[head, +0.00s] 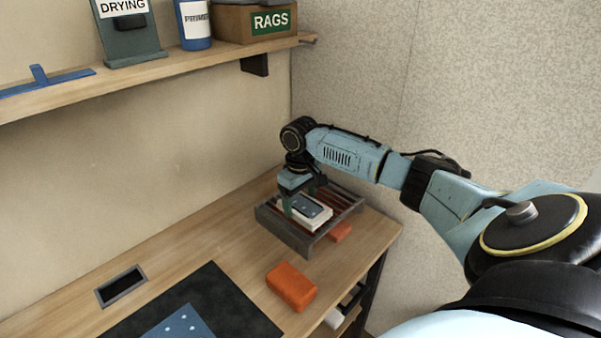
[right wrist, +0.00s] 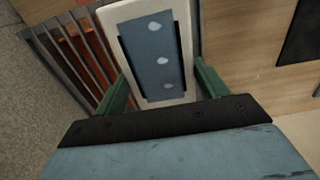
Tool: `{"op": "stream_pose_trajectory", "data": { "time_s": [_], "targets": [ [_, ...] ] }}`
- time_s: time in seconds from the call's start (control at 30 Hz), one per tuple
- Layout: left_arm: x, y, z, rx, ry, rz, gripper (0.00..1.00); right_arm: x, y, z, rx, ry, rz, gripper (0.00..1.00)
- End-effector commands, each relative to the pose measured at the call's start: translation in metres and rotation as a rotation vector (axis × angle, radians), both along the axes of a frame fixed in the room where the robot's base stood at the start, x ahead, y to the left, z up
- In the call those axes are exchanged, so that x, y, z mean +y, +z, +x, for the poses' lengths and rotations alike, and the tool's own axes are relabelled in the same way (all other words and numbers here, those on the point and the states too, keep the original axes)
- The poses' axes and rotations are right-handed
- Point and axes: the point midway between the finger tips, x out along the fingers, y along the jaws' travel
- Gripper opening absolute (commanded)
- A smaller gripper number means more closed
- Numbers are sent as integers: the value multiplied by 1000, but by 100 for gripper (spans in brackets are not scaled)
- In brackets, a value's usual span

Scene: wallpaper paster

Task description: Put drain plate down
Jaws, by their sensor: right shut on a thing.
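My right gripper (head: 303,200) is shut on a pale block with a blue-grey, white-dotted plate on its face, which I take to be the drain plate (head: 316,212). It is at the slatted grey rack (head: 285,231) in the back right corner of the bench. In the right wrist view the green fingers are on either side of the drain plate (right wrist: 158,60), with the rack's slats (right wrist: 85,60) to its left. I cannot tell whether the plate touches the slats. My left gripper is not in view.
An orange block (head: 291,286) lies on the wooden bench in front of the rack. A dark mat (head: 225,290) with a blue dotted plate (head: 180,322) is at the front. A framed slot (head: 121,286) is at left. A shelf (head: 160,70) with supplies runs above.

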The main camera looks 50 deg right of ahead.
Motion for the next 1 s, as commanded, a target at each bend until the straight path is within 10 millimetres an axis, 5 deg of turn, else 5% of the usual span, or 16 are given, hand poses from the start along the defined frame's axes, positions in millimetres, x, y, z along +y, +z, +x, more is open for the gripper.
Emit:
{"op": "stream_pose_trajectory", "data": {
  "time_s": [0.1, 0.47, 0.5, 0.63, 1.0],
  "targets": [
    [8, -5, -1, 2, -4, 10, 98, 0, -19, -1, 2, -1, 0, 49],
    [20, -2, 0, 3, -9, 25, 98, 0, -22, 0, 1, 0, 0, 49],
    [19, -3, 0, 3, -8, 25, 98, 0, -22, 0, 1, 0, -1, 75],
    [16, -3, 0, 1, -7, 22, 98, 0, -22, 0, 1, 0, -1, 92],
    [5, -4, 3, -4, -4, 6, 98, 0, -18, 0, -1, 0, -1, 94]
  ]
}}
